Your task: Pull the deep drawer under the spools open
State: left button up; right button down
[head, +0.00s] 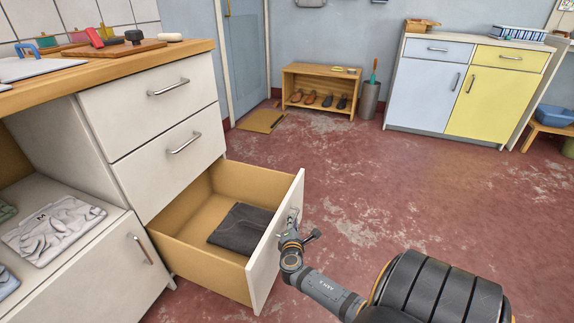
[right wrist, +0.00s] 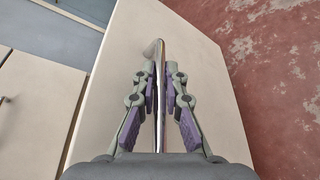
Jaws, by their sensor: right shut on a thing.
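The deep bottom drawer (head: 275,248) of the white counter unit stands pulled well out, with its wooden inside showing. A dark folded cloth (head: 238,228) lies in it. My right gripper (head: 291,228) is at the outer face of the drawer front, shut on the drawer's metal handle (right wrist: 154,52). In the right wrist view, the purple-padded fingers of my right gripper (right wrist: 160,92) lie on both sides of the handle bar, with the pale drawer front (right wrist: 205,70) behind. The fingers partly hide the handle in both views. My left gripper is not in view.
Two shut drawers (head: 158,108) sit above the open one. A shelf with folded cloths (head: 55,228) is at the left. The red floor (head: 400,190) right of the drawer is clear. A shoe rack (head: 322,82) and a blue-and-yellow cabinet (head: 465,88) stand at the back.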

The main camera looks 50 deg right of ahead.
jog(key=shift+s, duration=0.1)
jog(key=c, duration=1.7)
grip_release()
jog(key=v, duration=1.2)
jog(key=shift+d, duration=0.1)
